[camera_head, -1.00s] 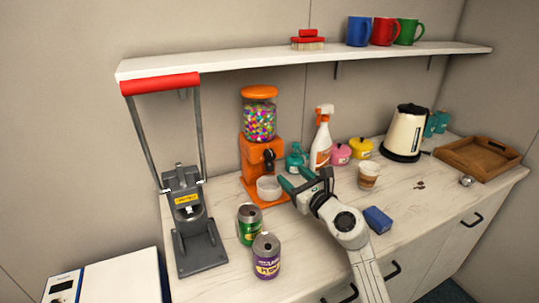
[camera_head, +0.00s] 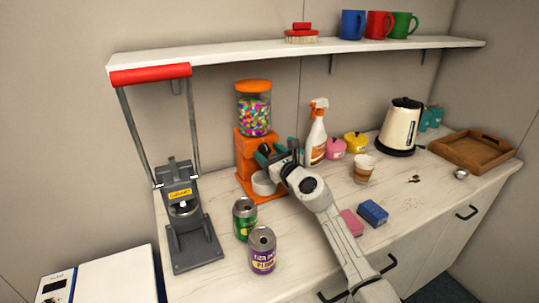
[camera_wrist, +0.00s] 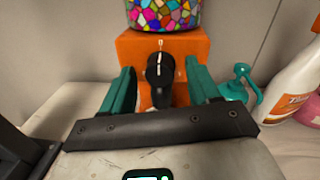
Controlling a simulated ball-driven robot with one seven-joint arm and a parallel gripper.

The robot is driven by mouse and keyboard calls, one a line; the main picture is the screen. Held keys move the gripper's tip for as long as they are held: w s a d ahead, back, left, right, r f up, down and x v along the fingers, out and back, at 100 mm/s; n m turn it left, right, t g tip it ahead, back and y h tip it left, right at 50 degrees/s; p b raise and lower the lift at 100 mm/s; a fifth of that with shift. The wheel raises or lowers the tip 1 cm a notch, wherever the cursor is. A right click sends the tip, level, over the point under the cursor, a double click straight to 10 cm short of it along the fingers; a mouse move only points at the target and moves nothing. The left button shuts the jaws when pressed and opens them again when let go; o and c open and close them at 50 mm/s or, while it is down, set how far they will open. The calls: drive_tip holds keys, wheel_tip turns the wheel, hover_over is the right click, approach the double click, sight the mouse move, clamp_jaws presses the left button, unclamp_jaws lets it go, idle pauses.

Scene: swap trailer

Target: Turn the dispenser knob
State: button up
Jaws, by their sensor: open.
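The orange dispenser (camera_head: 246,160) stands on the counter with a clear jar of coloured candy on top. Its black knob (camera_wrist: 160,70) shows in the wrist view on the orange front face, with a light stripe running near upright. My gripper (camera_head: 272,156) is open in front of the dispenser. In the wrist view its two green fingers (camera_wrist: 158,88) stand to the left and right of the knob, with a gap on each side. In the head view the gripper partly hides the knob. A white bowl (camera_head: 264,187) sits at the dispenser's base.
A teal bottle (camera_wrist: 238,84) and a spray bottle (camera_head: 316,135) stand right of the dispenser. Two cans, green (camera_head: 245,218) and purple (camera_head: 262,250), stand in front. A can crusher (camera_head: 188,225) is at left. A shelf (camera_head: 300,53) runs above.

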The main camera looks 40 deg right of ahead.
drive_tip(key=c, duration=1)
drive_tip(key=shift+c, duration=0.2)
drive_tip(key=shift+m, duration=0.3)
drive_tip(key=m+p, duration=0.1)
drive_tip(key=m, duration=0.2)
drive_tip(key=shift+f, duration=0.1)
drive_tip(key=shift+m+t, duration=0.3)
drive_tip(key=shift+m, duration=1.8)
drive_tip(key=o, duration=1)
